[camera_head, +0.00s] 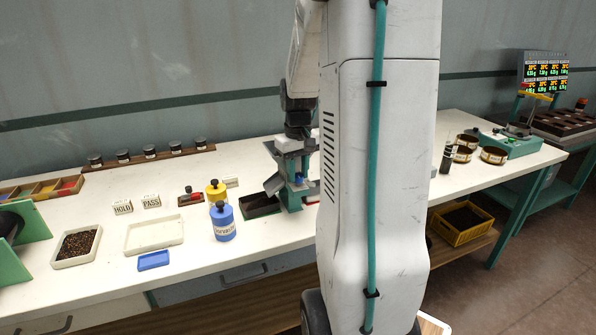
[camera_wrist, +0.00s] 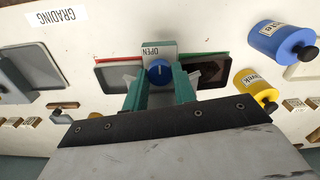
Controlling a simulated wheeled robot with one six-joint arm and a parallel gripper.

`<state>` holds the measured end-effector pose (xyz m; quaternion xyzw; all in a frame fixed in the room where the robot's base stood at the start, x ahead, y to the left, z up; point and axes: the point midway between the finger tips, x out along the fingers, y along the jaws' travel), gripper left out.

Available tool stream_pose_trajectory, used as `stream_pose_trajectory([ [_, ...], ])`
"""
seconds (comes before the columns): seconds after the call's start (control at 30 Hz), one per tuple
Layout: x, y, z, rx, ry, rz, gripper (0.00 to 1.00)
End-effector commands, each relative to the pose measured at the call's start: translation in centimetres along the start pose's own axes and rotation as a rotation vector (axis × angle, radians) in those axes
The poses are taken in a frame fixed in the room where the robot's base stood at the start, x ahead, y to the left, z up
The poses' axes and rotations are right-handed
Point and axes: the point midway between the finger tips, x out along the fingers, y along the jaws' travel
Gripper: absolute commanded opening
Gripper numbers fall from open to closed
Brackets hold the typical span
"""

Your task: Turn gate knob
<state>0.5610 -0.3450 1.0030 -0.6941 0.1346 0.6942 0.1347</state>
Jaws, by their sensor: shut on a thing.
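The blue gate knob (camera_wrist: 159,72) with a pointer line shows in the wrist view, below a plate labelled OPEN (camera_wrist: 158,50). My gripper (camera_wrist: 160,80) reaches it from above, with its teal fingers on either side, shut on the knob. In the head view the teal gate device (camera_head: 292,196) stands on the bench under my wrist, partly hidden by my arm.
A blue bottle (camera_head: 223,222) and a yellow bottle (camera_head: 216,192) stand left of the device. HOLD (camera_head: 123,207) and PASS (camera_head: 152,201) blocks, a white tray (camera_head: 154,235) and a small blue tray (camera_head: 153,261) are further left. Round pans (camera_head: 493,155) stand at the right.

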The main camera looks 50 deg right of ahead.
Motion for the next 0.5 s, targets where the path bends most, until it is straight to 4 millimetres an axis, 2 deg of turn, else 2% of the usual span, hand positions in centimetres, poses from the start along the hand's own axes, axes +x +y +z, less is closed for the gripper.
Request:
stream_pose_trajectory([
  [0.3,-0.06,0.0,-0.02,0.306,0.0,0.0,0.04],
  [0.5,-0.07,0.0,-0.03,0.37,0.001,0.0,0.04],
])
